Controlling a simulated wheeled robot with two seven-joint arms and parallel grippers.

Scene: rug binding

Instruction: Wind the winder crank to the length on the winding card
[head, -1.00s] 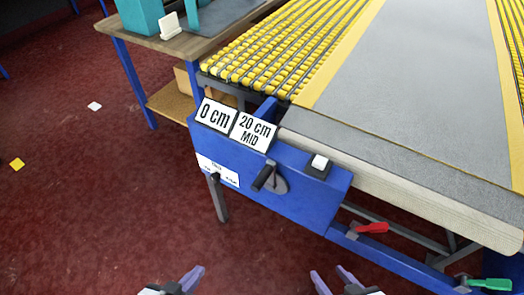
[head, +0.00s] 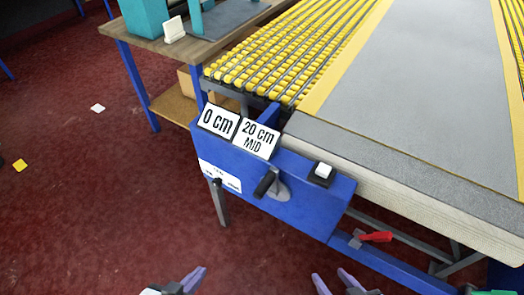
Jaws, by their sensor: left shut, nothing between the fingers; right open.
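The winder crank (head: 268,184) is a dark handle on a grey hub, on the front of a blue winder housing (head: 300,205). Two cards stand on top of the housing. The left card (head: 217,121) reads "0 cm" and the right card (head: 257,138) reads "20 cm MID". My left gripper (head: 195,281) is shut and empty at the bottom edge, below the housing. My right gripper (head: 332,281) is open and empty at the bottom edge, its two purple fingers apart. Both grippers are clear of the crank.
A white switch (head: 322,170) sits on the housing's right end. A smaller dark knob (head: 217,182) is by a white label on its left. A red lever (head: 376,237) is lower right. The grey rug (head: 400,90) lies behind. A wooden bench (head: 185,50) stands back left.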

